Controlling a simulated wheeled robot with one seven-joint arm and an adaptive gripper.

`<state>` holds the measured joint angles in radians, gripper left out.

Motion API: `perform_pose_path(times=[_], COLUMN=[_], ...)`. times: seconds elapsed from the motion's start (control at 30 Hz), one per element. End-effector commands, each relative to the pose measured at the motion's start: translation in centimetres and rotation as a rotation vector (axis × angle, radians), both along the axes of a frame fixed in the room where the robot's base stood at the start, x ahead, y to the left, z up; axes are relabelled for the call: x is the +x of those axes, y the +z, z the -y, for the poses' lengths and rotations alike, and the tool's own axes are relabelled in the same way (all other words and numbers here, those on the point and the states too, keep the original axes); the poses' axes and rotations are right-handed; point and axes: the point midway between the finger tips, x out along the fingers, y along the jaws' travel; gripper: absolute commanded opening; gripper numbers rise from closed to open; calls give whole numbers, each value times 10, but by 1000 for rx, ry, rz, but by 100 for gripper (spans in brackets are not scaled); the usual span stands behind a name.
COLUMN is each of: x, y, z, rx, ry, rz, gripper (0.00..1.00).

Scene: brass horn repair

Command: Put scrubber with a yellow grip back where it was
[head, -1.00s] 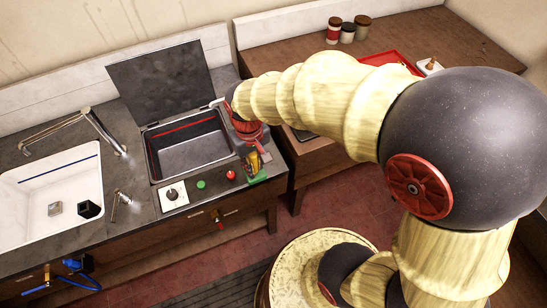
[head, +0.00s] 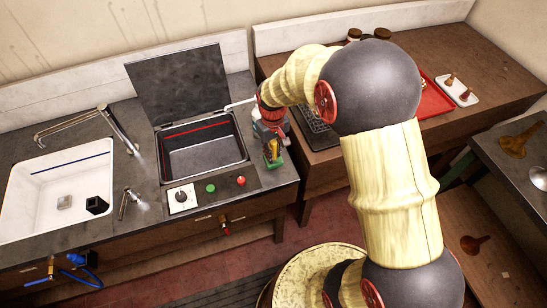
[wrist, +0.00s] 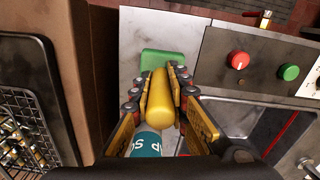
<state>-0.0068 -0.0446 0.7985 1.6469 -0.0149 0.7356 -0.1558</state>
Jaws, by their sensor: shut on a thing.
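The scrubber has a yellow grip (wrist: 162,100) and a green head (wrist: 163,62). My gripper (wrist: 160,85) is shut on the yellow grip, with a finger on each side. The green head is down over the grey worktop beside the control panel; I cannot tell whether it touches. In the head view my gripper (head: 272,147) is at the right end of the worktop, with the green head (head: 275,164) below it. A teal container with white letters (wrist: 146,144) shows between the fingers, close to the grip; its lower part is hidden.
The open basin (head: 203,160) with its raised lid (head: 180,85) is just left of my gripper. The control panel (head: 215,193) with knob and buttons is in front. A wire basket (wrist: 30,115) is on the wooden table (head: 290,85) to the right, across a gap.

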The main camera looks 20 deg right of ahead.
Motion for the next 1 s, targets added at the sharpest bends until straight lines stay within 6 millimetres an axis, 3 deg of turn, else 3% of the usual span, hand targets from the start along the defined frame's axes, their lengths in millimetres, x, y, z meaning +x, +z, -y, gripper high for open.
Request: perform_pose_path(times=[0.2,0.63,0.67,1.0], x=[2,2,2,2], y=[-32,-38,-38,-38], z=[2,1,1,1], rx=[0,0,0,0], ry=[0,0,0,0], rz=[-2,-1,-1,-2], gripper=[0,0,18,35])
